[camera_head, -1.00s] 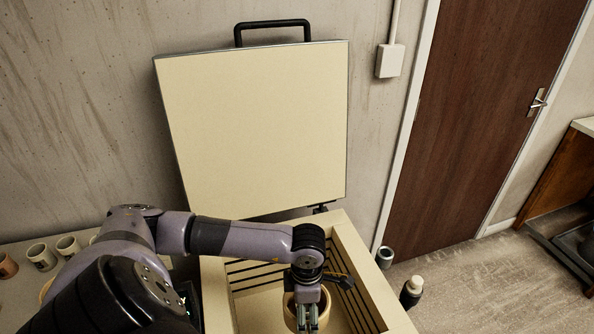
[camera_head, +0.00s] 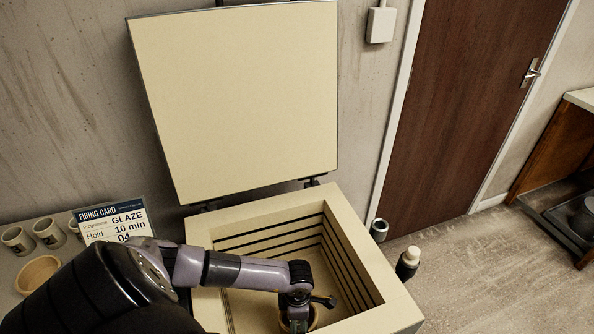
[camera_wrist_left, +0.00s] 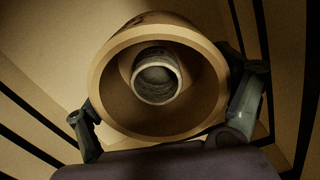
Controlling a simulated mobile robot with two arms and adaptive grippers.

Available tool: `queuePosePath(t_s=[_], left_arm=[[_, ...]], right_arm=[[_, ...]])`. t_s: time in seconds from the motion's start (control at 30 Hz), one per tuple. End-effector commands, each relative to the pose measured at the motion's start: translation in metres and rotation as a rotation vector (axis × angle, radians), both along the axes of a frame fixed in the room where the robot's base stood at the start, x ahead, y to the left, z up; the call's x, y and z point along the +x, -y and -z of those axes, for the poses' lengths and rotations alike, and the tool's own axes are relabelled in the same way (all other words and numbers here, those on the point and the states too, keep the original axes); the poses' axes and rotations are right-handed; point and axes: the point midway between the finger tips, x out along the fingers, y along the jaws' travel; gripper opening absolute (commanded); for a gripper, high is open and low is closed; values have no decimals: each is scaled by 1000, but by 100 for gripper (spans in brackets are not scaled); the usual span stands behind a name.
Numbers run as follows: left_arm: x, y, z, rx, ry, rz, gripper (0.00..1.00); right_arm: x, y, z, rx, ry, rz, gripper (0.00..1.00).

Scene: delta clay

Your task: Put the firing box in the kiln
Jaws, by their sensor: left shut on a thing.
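The kiln (camera_head: 374,276) is a cream square box with slotted inner walls. Its lid (camera_head: 240,100) stands open against the back wall. The firing box is a round tan pot; a small part of its rim (camera_head: 313,316) shows in the head view. In the left wrist view the firing box (camera_wrist_left: 110,62) is seen from above, with a small grey round piece (camera_wrist_left: 156,80) inside. My left gripper (camera_head: 297,316) is inside the kiln's walls, shut on the firing box, with a finger on each side of it. I cannot tell whether the box touches the kiln floor. My right gripper is not in view.
A firing card (camera_head: 113,222) reading GLAZE stands left of the kiln, beside several cups (camera_head: 47,232) and a tan bowl (camera_head: 38,274) on a table. A dark bottle with a pale top (camera_head: 408,262) and a grey cylinder (camera_head: 379,230) are right of the kiln. A door (camera_head: 470,110) is behind.

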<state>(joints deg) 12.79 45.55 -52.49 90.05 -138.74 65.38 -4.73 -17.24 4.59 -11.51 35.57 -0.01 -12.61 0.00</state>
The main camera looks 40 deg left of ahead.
Motion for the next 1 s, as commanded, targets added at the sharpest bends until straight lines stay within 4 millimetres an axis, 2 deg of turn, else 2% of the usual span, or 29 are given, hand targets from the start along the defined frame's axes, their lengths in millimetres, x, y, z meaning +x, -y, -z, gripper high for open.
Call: queuePosePath(t_s=[0.03, 0.1, 0.3, 0.5, 0.97, 1.0], left_arm=[[0, 1, 12, -1, -1, -3, 45], [0, 1, 23, -1, -1, -1, 45], [0, 0, 40, -1, 1, 0, 45], [0, 1, 68, -1, -1, -1, 45], [1, 0, 78, 0, 1, 0, 45], [0, 0, 76, -1, 1, 0, 91]], right_arm=[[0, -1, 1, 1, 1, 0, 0], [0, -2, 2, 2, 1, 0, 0], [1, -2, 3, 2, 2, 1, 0], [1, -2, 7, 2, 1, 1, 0], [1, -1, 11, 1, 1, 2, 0], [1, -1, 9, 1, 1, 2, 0]])
